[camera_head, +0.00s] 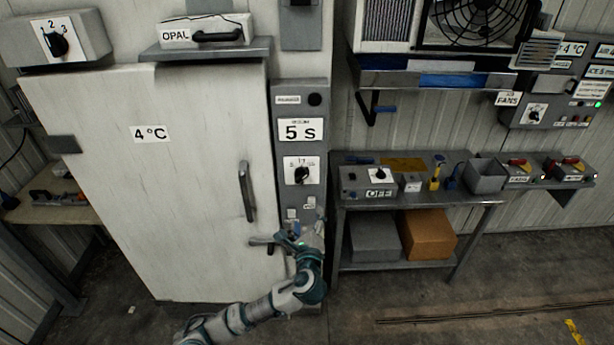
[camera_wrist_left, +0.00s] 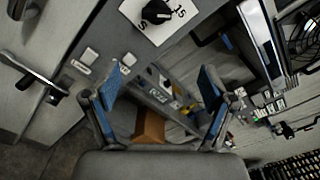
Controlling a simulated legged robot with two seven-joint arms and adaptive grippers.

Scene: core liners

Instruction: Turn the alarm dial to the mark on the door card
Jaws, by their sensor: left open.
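A black dial (camera_head: 301,174) on a white plate sits on the grey panel (camera_head: 315,105) right of the white door (camera_head: 95,190). It shows at the top of the left wrist view (camera_wrist_left: 157,12), beside the marks 5 and 15. Above it a card reads "5 S" (camera_head: 300,129); the door carries a card reading "4°C" (camera_head: 150,134). I cannot read which dial is labelled alarm. My left gripper (camera_head: 304,236) is below the dial at the panel's lower part, apart from it. In the left wrist view its fingers (camera_wrist_left: 160,95) are spread and empty. My right gripper is out of view.
The door handle (camera_head: 246,190) and a lower lever (camera_head: 263,242) stick out left of my gripper. Right is a metal bench (camera_head: 440,205) with a dial box marked OFF (camera_head: 367,181). Another dial box (camera_head: 56,40) stands upper left.

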